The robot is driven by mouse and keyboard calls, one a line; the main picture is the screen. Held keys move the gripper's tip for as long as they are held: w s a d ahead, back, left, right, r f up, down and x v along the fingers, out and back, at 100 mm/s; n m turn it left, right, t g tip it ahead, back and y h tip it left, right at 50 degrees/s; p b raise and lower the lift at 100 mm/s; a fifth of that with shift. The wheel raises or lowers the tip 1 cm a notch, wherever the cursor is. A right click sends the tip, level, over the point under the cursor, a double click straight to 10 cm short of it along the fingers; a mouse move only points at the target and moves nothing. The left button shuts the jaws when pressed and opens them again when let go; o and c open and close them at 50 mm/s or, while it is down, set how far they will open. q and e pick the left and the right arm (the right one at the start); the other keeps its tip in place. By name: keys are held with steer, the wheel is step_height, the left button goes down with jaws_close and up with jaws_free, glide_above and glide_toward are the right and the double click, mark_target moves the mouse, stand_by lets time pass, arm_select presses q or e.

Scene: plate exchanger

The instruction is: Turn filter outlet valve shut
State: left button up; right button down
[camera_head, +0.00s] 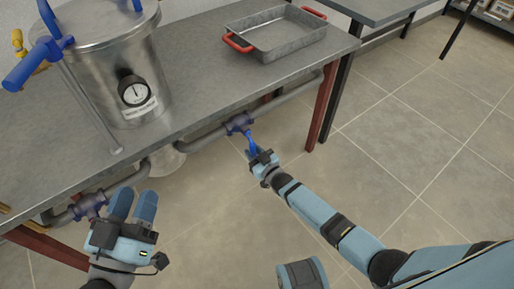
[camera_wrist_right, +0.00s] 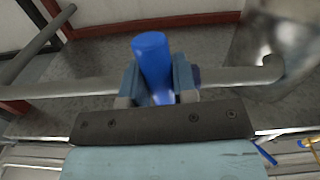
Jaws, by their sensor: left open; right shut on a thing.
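A blue valve (camera_head: 239,123) sits on the grey pipe along the bench's front edge. Its blue lever handle (camera_head: 252,145) points down and toward me. My right gripper (camera_head: 259,158) is shut on this handle. In the right wrist view the blue handle (camera_wrist_right: 152,62) stands between the two fingers. My left gripper (camera_head: 133,206) is open and empty, in front of the bench. A second blue-purple valve (camera_head: 89,206) is on the pipe just left of the left gripper's fingers. No label shows which valve is the filter outlet.
A steel vessel (camera_head: 112,65) with a gauge (camera_head: 134,92) and blue lid handles stands on the grey bench (camera_head: 200,80). A metal tray (camera_head: 275,36) with red handles is at the back right. The grey pipe (camera_head: 205,139) runs along the front edge. The tiled floor at right is clear.

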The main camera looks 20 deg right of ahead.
arm_select(q)
steer(key=shift+a+f, duration=0.1)
steer(key=shift+f, duration=0.4)
arm_select(e)
steer(key=shift+s+a+m, duration=0.15)
steer(key=shift+a+m, duration=0.3)
steer(key=shift+m, duration=0.05)
arm_select(q)
steer(key=shift+w, duration=0.1)
arm_select(e)
steer(key=c, duration=0.9)
jaws_free()
arm_select(q)
steer(key=shift+r, duration=0.1)
arm_select(e)
steer(key=shift+s+d, duration=0.15)
steer(key=shift+s, duration=0.15)
arm_select(q)
step_height(320, 180, down, 7)
steer(key=a+g+y+p, duration=0.2)
steer(key=g+y+p, duration=0.1)
steer(key=p, duration=0.1)
steer(key=shift+s+a+g, duration=0.3)
steer(key=shift+a, duration=0.05)
arm_select(e)
steer(key=v, duration=1.3)
arm_select(q)
steer(key=shift+r, duration=0.1)
arm_select(e)
steer(key=shift+s, duration=0.1)
